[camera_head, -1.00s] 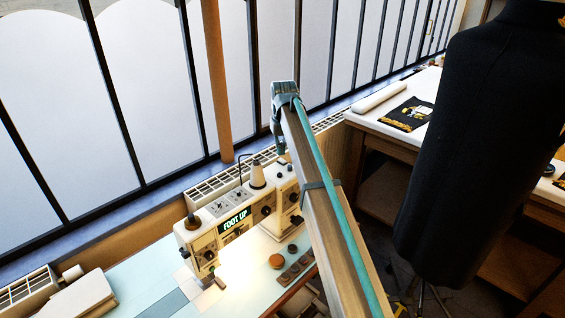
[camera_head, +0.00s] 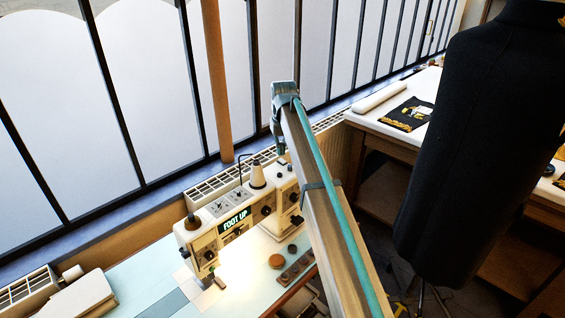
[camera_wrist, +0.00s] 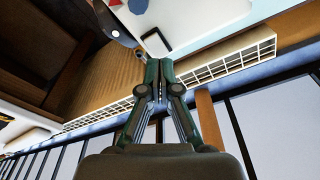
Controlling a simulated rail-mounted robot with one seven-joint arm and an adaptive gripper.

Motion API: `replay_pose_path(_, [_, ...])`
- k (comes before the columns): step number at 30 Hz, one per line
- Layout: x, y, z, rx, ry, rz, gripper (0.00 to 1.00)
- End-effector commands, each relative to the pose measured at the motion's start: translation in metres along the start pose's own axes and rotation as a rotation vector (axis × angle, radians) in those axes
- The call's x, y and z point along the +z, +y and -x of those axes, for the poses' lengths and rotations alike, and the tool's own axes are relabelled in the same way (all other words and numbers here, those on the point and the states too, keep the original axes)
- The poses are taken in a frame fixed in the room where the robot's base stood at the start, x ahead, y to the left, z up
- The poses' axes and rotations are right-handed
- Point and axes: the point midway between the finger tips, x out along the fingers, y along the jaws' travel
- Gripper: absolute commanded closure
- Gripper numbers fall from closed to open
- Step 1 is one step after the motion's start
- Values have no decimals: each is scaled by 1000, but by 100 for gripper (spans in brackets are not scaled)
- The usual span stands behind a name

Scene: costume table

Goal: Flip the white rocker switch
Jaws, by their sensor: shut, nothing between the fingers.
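The cream sewing machine (camera_head: 222,238) with a "FOOT UP" label stands on the pale blue table. In the wrist view, a small white piece with a dark border (camera_wrist: 155,42) looks like the white rocker switch. It lies just beyond my fingertips; I cannot tell whether they touch it. My gripper (camera_wrist: 158,66) is shut and empty, its two dark green fingers together. In the head view, the end of my arm hangs beside the right end of the machine, and the switch cannot be made out there.
A white grille (camera_head: 210,186) runs along the window behind the machine. A thread cone (camera_head: 257,175) stands on top of the machine. A round brown item (camera_head: 276,261) lies in front of it. A black dress form (camera_head: 470,140) stands at the right.

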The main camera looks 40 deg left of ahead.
Motion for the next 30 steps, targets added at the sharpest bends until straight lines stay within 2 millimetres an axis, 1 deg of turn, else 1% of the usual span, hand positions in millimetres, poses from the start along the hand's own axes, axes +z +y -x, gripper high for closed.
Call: replay_pose_path(30, [2, 0, -14, 0, 0, 0, 100])
